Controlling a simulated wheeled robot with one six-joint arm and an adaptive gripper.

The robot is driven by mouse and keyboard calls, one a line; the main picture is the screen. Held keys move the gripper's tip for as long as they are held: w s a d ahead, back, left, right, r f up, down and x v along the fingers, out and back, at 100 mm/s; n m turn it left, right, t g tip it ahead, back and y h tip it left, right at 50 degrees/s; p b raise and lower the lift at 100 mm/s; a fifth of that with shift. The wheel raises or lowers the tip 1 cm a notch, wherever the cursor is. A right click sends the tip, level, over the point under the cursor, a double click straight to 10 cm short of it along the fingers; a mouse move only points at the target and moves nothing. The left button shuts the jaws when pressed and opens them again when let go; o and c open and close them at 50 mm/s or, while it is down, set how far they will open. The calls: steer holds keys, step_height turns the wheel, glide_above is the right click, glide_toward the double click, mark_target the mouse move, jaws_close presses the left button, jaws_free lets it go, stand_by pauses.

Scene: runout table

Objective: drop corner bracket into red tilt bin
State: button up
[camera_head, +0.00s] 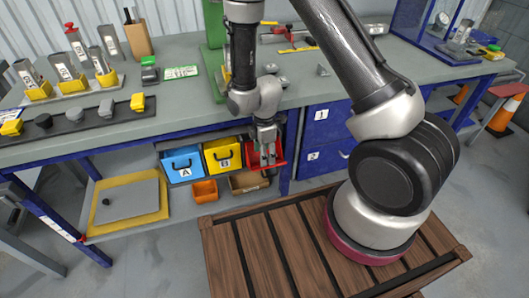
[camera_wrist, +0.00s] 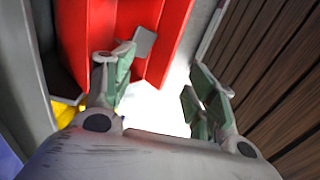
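My gripper (camera_head: 267,150) is at the red tilt bin (camera_head: 277,157), below the table's front edge. In the wrist view its green-padded fingers (camera_wrist: 160,92) stand wide apart with a bright gap between them. A small flat grey piece (camera_wrist: 144,40), which looks like the corner bracket, shows beside the left fingertip against the red bin (camera_wrist: 172,45). I cannot tell whether it touches the finger or rests on the bin. In the head view the gripper hides much of the bin, and this piece cannot be made out.
A yellow bin B (camera_head: 223,156) and a blue bin A (camera_head: 182,165) hang left of the red bin. Blue drawers (camera_head: 325,125) are at right. An orange tray (camera_head: 205,191) sits below. A grey angled piece (camera_head: 323,71) lies on the tabletop. A wooden slatted platform (camera_head: 285,240) is in front.

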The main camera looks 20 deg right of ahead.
step_height(320, 180, up, 8)
steer(key=shift+f, duration=0.25)
stand_by(0.9)
steer(key=s+d+r+m+g+h, duration=0.1)
steer(key=s+d+r+m+g, duration=0.15)
steer(key=s+m, duration=0.3)
steer(key=s+d+r+m+t, duration=0.2)
steer(key=s+d+r+m, duration=0.2)
steer(key=r, duration=0.6)
steer(key=s+d+r+m+t, duration=0.2)
steer(key=s+d+r+m, duration=0.2)
steer(key=r, duration=0.6)
steer(key=s+d+r+m+t+y, duration=0.1)
steer(key=s+d+r+m+t, duration=0.2)
steer(key=r, duration=0.7)
steer(key=shift+s+d+r+m, duration=0.25)
steer(key=shift+s+d+m, duration=0.5)
steer(key=shift+s+d, duration=0.65)
